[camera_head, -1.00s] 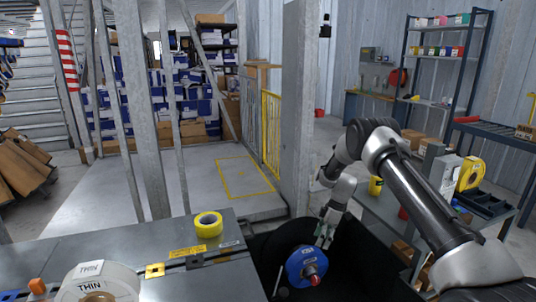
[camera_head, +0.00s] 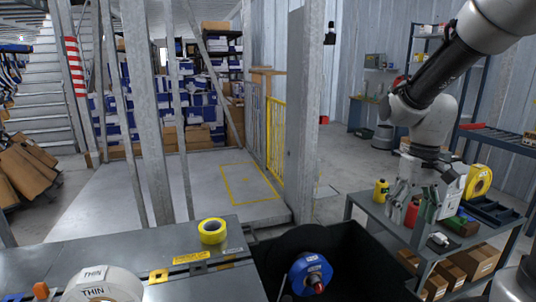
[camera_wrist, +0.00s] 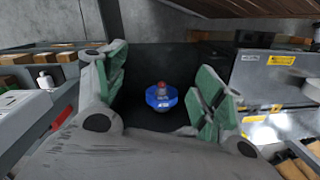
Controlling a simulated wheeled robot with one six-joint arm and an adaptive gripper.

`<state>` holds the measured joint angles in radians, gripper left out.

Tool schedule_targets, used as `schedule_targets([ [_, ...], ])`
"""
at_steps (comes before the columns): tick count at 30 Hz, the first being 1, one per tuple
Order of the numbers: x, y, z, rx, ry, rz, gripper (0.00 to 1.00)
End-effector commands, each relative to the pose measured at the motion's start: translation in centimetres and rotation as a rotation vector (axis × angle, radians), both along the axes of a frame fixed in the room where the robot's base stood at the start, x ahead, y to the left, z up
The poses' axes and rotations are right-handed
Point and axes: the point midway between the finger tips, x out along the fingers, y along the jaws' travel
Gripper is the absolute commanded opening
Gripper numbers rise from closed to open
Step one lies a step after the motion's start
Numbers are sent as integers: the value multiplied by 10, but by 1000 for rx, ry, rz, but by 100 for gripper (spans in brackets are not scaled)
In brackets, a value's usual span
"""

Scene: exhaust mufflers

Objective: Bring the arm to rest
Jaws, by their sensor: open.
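My gripper (camera_head: 412,206) is at the right in the head view, hanging below my raised arm, in front of the grey side table. In the wrist view my gripper (camera_wrist: 160,90) has its two green-padded fingers spread wide with nothing between them. A blue spool-like part with a red tip (camera_head: 309,273) lies in the black bin (camera_head: 363,262) in the head view. It also shows in the wrist view (camera_wrist: 162,98), seen in the gap between the fingers but well beyond them.
A workbench (camera_head: 70,250) at front left holds a yellow tape roll (camera_head: 212,231) and a white roll labelled THIN (camera_head: 95,284). Open floor lies behind.

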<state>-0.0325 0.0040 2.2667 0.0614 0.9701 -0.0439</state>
Motion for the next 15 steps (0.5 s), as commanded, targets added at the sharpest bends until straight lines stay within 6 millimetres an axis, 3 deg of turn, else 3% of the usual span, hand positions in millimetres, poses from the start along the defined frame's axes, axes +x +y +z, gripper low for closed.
schedule_targets([
  [3, -46, -9, 28, -23, -86, -36, 69],
  [9, -107, -19, 56, -43, -249, -35, 69],
  [15, -128, -22, 85, -41, -415, -46, 69],
])
